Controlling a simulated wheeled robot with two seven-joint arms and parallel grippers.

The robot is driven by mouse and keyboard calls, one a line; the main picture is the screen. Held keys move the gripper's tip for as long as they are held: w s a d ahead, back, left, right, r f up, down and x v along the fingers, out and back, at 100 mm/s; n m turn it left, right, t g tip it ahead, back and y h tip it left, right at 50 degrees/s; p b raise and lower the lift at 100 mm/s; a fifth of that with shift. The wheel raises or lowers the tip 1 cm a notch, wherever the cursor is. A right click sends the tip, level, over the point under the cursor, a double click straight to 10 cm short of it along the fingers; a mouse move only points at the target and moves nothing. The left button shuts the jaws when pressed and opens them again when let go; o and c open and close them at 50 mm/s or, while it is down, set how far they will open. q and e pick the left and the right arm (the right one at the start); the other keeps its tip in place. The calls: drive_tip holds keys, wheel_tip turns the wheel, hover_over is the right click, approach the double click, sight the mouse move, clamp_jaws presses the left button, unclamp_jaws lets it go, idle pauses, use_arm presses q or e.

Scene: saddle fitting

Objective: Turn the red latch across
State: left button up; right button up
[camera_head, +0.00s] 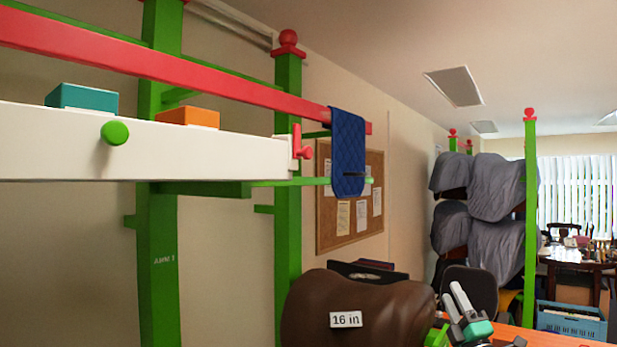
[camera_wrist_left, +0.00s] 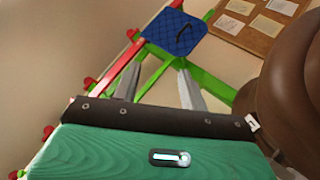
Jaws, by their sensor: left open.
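The red latch (camera_head: 297,143) is at the right end of the white shelf front (camera_head: 230,153), beside a green post. Its bar stands upright, and a red knob sticks out to the right. My left gripper (camera_head: 453,291) is low at the right in the head view, well apart from the latch, beside the brown saddle. In the left wrist view its two grey fingers (camera_wrist_left: 158,85) are spread with nothing between them. Several small red parts show at the left there; I cannot tell which is the latch. My right gripper is in neither view.
A blue quilted pad (camera_head: 347,152) hangs over the red rail, right of the latch. A brown saddle (camera_head: 360,312) marked "16 in" stands below. Teal (camera_head: 82,97) and orange (camera_head: 188,117) boxes sit on the shelf. A green knob (camera_head: 115,132) sticks out of its front.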

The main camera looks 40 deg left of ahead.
use_arm(q)
drive_tip(key=s+a+r+n+g+y, duration=0.1)
drive_tip(key=s+a+r+n+g, duration=0.1)
drive_tip(key=s+r+n+g, duration=0.6)
drive_tip(key=s+a+r+n+g+y, duration=0.2)
drive_tip(key=s+a+r+n+g, duration=0.15)
drive_tip(key=r+n+g, duration=0.85)
drive_tip(key=n+t+h+p, duration=0.2)
drive_tip(key=n+h+p, duration=0.1)
drive_tip(key=n+h, duration=0.25)
approach(310, 152)
drive_tip(key=shift+h, duration=0.25)
drive_tip(key=a, duration=0.6)
drive_tip(key=s+a+r, duration=0.1)
drive_tip(key=a, duration=0.2)
drive_tip(key=shift+s+a+f+p, duration=0.1)
drive_tip(key=shift+a+p, duration=0.1)
drive_tip(key=shift+a, duration=0.2)
drive_tip(key=shift+s+a+f+p, duration=0.1)
drive_tip(key=shift+a+p, duration=0.05)
drive_tip(key=shift+a, duration=0.25)
drive_tip(key=shift+w, duration=0.1)
drive_tip(key=c, duration=0.9)
